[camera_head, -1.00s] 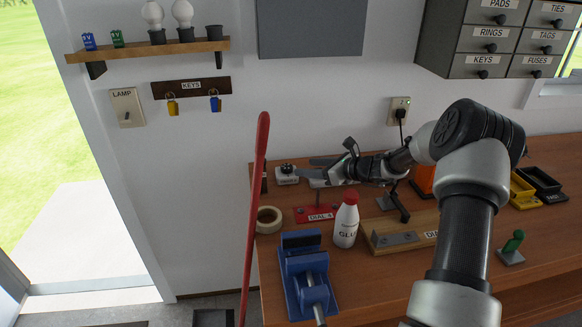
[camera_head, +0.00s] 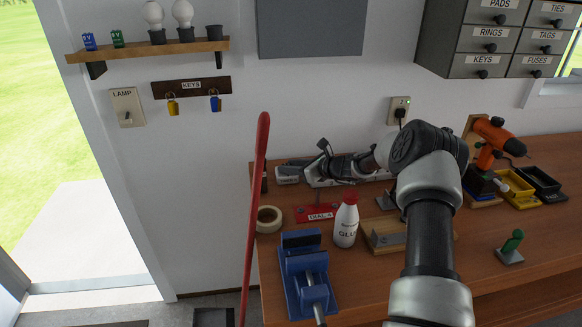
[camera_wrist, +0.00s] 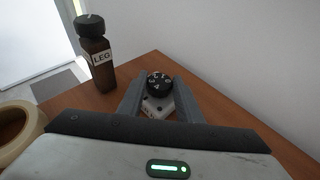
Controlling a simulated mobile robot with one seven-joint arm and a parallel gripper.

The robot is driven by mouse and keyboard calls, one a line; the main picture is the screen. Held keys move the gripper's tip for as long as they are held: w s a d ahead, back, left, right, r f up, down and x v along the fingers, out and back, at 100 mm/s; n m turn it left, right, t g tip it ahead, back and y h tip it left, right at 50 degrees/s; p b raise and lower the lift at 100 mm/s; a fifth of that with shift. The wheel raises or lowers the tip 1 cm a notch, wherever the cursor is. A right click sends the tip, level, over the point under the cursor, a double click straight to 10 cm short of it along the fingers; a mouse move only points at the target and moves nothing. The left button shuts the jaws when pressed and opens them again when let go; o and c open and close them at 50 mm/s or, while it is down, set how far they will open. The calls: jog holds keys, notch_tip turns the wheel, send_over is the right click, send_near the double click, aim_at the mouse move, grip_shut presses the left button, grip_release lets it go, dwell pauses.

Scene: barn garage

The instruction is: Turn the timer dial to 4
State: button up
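The timer dial (camera_wrist: 158,84) is a round black knob with white figures on a small white base (camera_wrist: 155,108). It shows in the middle of the wrist view, with a figure that looks like 4 on its near side. My gripper (camera_wrist: 159,90) is open, with one grey finger on each side of the dial. I cannot tell whether the fingers touch it. In the head view, the white timer base (camera_head: 287,179) is at the back left of the bench, and my gripper (camera_head: 291,166) reaches over it, partly hiding the dial.
A brown bottle labelled LEG (camera_wrist: 97,62) stands left of the dial; a tape roll (camera_wrist: 17,128) is nearer. The red DIAL A plate (camera_head: 319,213), glue bottle (camera_head: 346,224) and blue vise (camera_head: 303,272) stand in front. The white wall is close behind.

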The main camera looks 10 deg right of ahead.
jog(key=c, duration=0.4)
jog(key=shift+f+m+t+h+b, duration=0.15)
jog(key=shift+m+t+h+b, duration=0.2)
jog(key=shift+b, duration=0.85)
jog(key=shift+m+t+h+b, duration=0.25)
jog(key=shift+m+h+b, duration=0.15)
jog(key=shift+b, duration=0.25)
jog(key=shift+r, duration=0.2)
jog(key=shift+a, duration=0.1)
jog(key=o, duration=1)
jog(key=shift+o, duration=0.2)
jog(key=shift+s, duration=0.1)
jog(key=v, duration=1.2)
